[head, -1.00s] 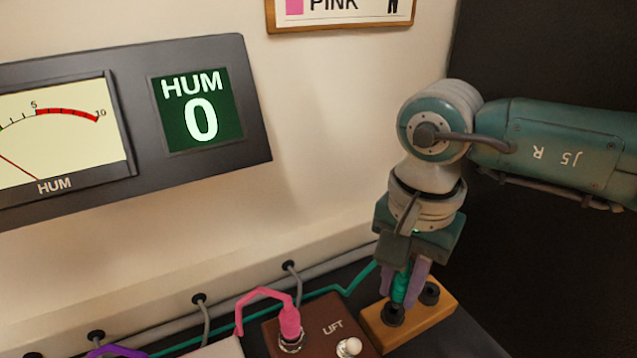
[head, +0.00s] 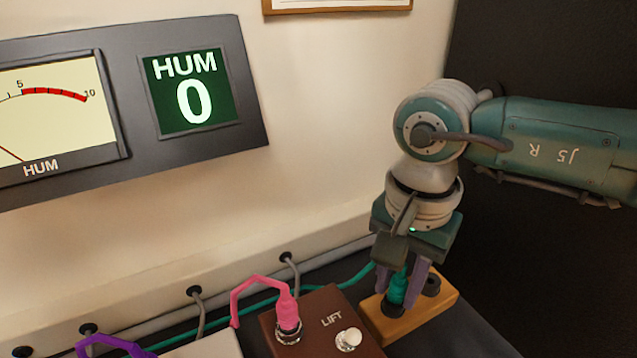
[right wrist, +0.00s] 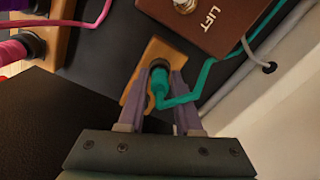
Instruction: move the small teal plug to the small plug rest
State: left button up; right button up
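The small teal plug (head: 397,291) stands upright at the near-left socket of a small wooden block (head: 440,301), which looks like the small plug rest. Its teal cord runs off to the left behind the brown box. My right gripper (head: 408,283) points down over the block, its purple fingers on either side of the plug. In the right wrist view, the plug (right wrist: 159,92) sits between the spread fingers (right wrist: 163,82), with narrow gaps beside it. The plug's lower end is partly hidden. My left gripper is not in view.
A brown LIFT box (head: 318,323) with a pink plug (head: 287,308) and a silver knob (head: 348,339) stands left of the block. A purple cord (head: 115,343) lies at lower left. The HUM display (head: 193,88) on the wall reads 0. A dark panel stands behind my right arm.

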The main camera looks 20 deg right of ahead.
jog(key=o, duration=0.4)
jog(key=shift+c, duration=0.2)
notch_tip(320, 180, up, 10)
jog(key=p, duration=0.8)
